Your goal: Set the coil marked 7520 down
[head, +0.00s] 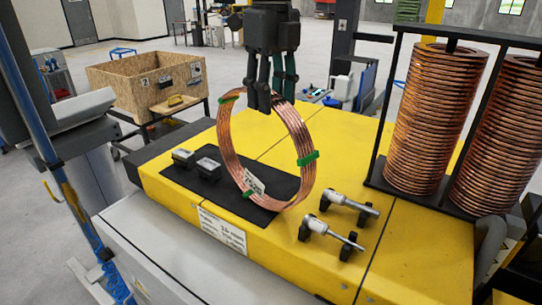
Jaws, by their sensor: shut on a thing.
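The copper coil (229,153) stands upright in the head view, bound with green ties and carrying a white tag (254,182). The tag's marking is too small to read with certainty. My gripper (265,103) points down and is shut on the top of the coil's ring. The coil's lower edge is over the black mat (187,180) on the yellow bench (400,217). I cannot tell whether it touches the mat.
Two metal tools (331,231) rest on black holders at right. A rack with stacked copper coils (432,120) stands at the right. A wooden crate (125,81) is behind left.

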